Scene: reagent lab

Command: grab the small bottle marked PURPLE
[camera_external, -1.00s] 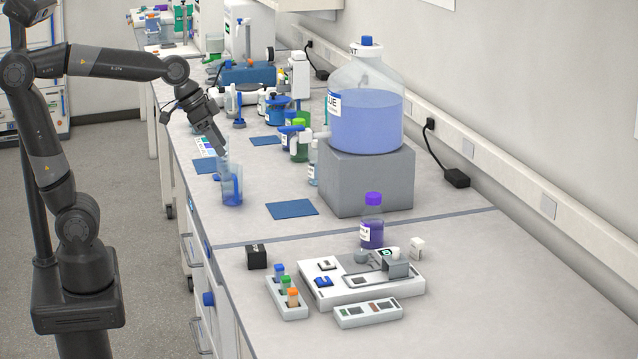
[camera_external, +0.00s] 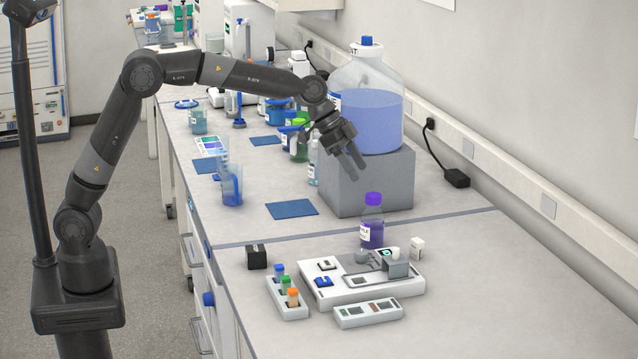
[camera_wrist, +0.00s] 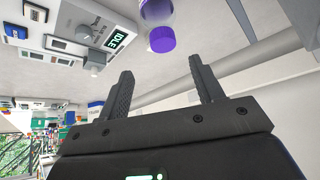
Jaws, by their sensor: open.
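The small bottle with purple liquid and a purple cap (camera_external: 372,228) stands upright on the bench behind the white device. Its label is only partly legible. In the wrist view the bottle's purple cap (camera_wrist: 162,40) shows at the top, beyond the fingertips and roughly between them. My gripper (camera_external: 356,166) is open and empty, above and a little to the left of the bottle, in front of the grey block. The open fingers also show in the wrist view (camera_wrist: 160,74). Nothing is between them.
A large jug of blue liquid (camera_external: 366,115) stands on the grey block (camera_external: 372,182) behind my gripper. The white device (camera_external: 345,292) sits in front of the bottle, with a small vial rack (camera_external: 290,311) to its left. A blue mat (camera_external: 292,209) lies left of the block.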

